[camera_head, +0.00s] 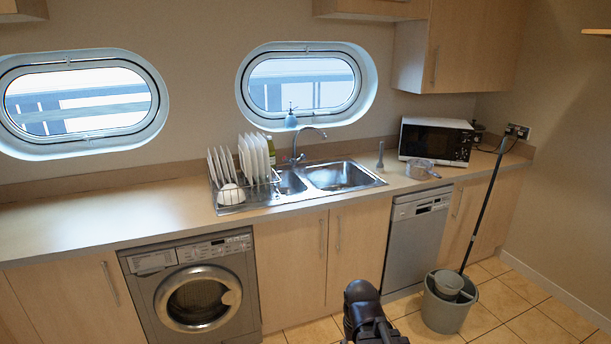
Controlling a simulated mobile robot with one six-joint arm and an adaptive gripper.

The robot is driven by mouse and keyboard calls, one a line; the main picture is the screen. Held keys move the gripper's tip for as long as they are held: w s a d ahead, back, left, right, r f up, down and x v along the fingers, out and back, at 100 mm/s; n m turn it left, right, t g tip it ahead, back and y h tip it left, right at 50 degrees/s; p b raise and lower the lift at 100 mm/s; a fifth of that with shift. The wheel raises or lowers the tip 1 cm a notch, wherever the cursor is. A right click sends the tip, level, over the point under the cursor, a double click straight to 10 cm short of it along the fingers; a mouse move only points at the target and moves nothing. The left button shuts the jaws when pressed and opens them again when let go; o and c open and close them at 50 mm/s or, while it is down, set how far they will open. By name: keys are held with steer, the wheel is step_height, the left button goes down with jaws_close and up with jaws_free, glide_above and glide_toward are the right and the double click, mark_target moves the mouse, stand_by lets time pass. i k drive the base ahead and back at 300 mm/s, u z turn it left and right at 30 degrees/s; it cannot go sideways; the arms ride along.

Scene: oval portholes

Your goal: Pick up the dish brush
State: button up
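A slim grey upright object (380,156) stands on the counter just right of the sink. It has a narrow handle on top and a wider foot, and looks like the dish brush, but it is too small to be sure. Dark parts of my arm show at the bottom centre, in front of the cupboards and well short of the counter. My gripper's fingers cannot be made out clearly there, and I see nothing held.
A steel sink (342,176) with a tap (297,147) is left of the grey object. A clear pan (420,169) and a microwave (436,141) are to its right. A dish rack (229,197) holds plates. A bucket (443,315) with a mop stands on the floor. The left counter is clear.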

mark_target(379, 165)
steer(key=z, duration=0.1)
steer(key=i, duration=1.6)
steer(key=z, duration=0.4)
steer(key=i, duration=1.15)
steer(key=z, duration=0.15)
